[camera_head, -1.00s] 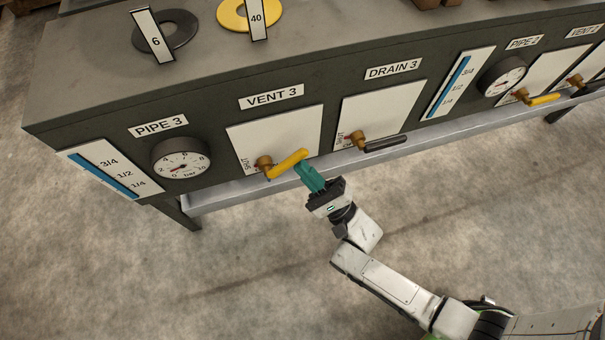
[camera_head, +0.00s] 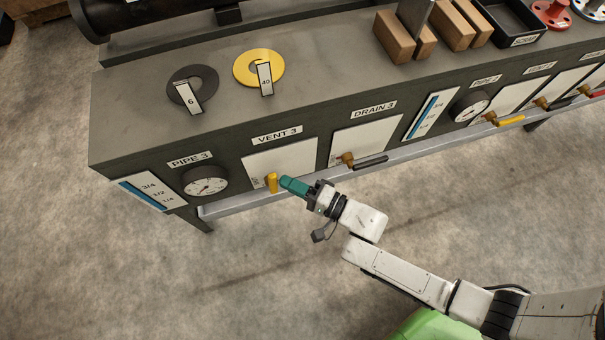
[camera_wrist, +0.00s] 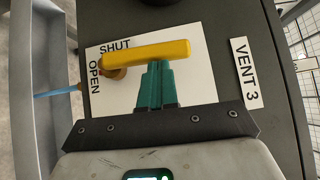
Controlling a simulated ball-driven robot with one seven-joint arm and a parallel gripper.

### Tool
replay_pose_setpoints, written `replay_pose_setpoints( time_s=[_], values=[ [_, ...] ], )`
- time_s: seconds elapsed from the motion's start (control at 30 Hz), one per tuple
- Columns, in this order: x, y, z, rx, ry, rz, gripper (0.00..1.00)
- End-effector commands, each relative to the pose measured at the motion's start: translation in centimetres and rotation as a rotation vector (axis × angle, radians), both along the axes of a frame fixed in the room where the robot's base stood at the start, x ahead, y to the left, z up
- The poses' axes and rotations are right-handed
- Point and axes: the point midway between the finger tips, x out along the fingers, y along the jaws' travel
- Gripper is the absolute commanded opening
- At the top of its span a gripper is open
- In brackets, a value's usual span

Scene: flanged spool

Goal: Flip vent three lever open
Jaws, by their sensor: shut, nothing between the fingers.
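The yellow vent three lever (camera_head: 272,183) stands roughly upright on its brass pivot, in front of the white plate (camera_head: 292,158) under the VENT 3 label (camera_head: 277,135). In the wrist view the lever (camera_wrist: 150,54) reaches from the pivot at its left end toward the VENT 3 label side. The printed words SHUT (camera_wrist: 115,46) and OPEN (camera_wrist: 94,76) are near the pivot. My gripper (camera_head: 284,182) is shut and empty, to the right of the lever. Its teal fingertips (camera_wrist: 157,64) meet the lever's side near its middle, seemingly touching it.
The drain three lever (camera_head: 370,162), dark-handled, is just right of my gripper and points right. A grey ledge (camera_head: 235,206) runs along the bench below the levers. A pressure gauge (camera_head: 205,183) is at the left. The floor in front is clear.

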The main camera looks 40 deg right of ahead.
Motion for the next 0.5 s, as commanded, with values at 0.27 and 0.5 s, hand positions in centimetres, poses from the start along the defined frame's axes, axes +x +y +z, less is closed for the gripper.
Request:
replay_pose_setpoints(
  time_s=[0.27,0.5],
  values=[
    [0.20,0.60,0.42,-0.071,0.023,0.001,0.00],
    [0.24,0.77,0.32,-0.082,0.025,0.002,0.00]
  ],
)
